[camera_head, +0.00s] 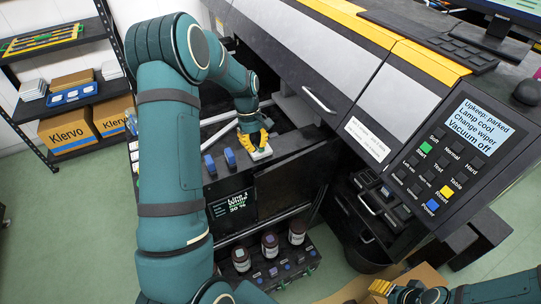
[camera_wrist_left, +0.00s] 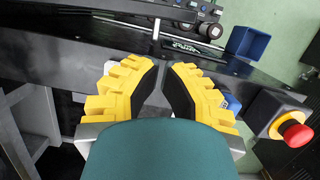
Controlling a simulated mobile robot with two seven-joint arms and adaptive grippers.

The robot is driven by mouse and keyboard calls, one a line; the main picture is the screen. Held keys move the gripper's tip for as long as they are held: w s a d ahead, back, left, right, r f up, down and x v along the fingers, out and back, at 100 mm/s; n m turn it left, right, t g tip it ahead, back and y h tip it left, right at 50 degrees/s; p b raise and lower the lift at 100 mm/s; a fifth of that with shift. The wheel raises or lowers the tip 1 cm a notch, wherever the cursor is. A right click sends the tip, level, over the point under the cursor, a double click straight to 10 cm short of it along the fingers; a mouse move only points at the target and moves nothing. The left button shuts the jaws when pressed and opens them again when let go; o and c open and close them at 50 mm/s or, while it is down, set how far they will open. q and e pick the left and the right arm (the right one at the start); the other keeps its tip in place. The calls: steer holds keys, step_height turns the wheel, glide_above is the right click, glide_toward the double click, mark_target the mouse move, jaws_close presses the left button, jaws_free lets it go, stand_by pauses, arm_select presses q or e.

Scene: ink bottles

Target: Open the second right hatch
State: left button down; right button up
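The large dark printer fills the middle and right of the head view, with light grey front panels and yellow trim. One panel has a silver handle (camera_head: 319,100); a white label (camera_head: 367,138) is to its right. I cannot tell which panel is the second right hatch. My left gripper (camera_head: 260,146) is over the dark ledge, left of and below that handle, apart from it. In the left wrist view its yellow fingers (camera_wrist_left: 161,72) show a narrow gap with nothing held. My right gripper (camera_head: 380,287) is at the bottom edge; its fingertips are unclear.
A control panel (camera_head: 455,150) with a lit screen and coloured buttons is at right. Several ink bottles (camera_head: 270,245) stand below the ledge. A red stop button (camera_wrist_left: 297,135) shows in the left wrist view. A shelf with boxes (camera_head: 72,130) is at left.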

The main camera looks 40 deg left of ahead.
arm_select(q)
steer(key=x, duration=0.9)
steer(key=shift+s+f, duration=0.25)
steer(key=shift+f, duration=0.15)
